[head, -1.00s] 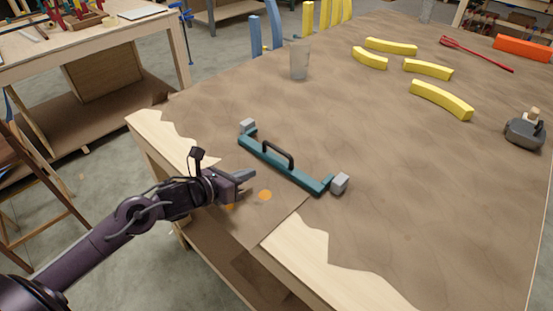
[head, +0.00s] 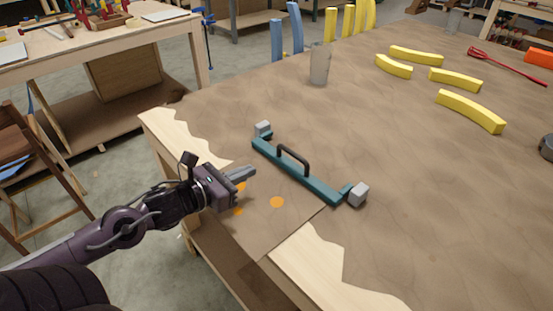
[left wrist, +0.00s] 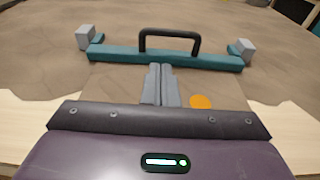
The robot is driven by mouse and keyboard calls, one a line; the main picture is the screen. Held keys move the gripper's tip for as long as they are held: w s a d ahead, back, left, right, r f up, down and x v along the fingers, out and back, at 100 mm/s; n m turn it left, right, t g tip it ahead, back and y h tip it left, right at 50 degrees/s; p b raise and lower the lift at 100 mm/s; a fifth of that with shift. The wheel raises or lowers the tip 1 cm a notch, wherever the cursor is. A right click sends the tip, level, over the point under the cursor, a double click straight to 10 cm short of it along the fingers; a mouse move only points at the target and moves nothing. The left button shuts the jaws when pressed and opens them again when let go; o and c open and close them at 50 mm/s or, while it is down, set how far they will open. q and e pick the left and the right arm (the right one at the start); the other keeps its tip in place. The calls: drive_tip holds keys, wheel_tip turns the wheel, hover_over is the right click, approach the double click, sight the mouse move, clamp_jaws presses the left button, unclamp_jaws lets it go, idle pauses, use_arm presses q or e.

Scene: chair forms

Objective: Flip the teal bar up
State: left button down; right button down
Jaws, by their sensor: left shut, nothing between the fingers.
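The teal bar (head: 316,188) lies low over the table top, between two grey blocks (head: 358,194) at its ends. A black handle (head: 293,158) stands up from its middle. In the left wrist view the teal bar (left wrist: 195,61) crosses ahead, with its handle (left wrist: 169,35) above. My left gripper (head: 250,172) is shut and empty. Its fingers (left wrist: 160,70) point at the bar from the near side, short of it in the head view. My right gripper is not in view.
Orange dots (head: 277,202) mark the table (head: 400,190) near my left gripper. A grey cup (head: 319,64) stands behind the bar. Several yellow curved pieces (head: 470,110) and a red tool (head: 505,64) lie farther back. The table's right middle is clear.

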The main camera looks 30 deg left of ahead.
use_arm(q)
approach(292, 161)
drive_tip(key=shift+w+r, duration=1.1)
drive_tip(key=shift+r, duration=0.05)
drive_tip(key=shift+x, duration=1.4)
drive_tip(key=shift+f, duration=0.15)
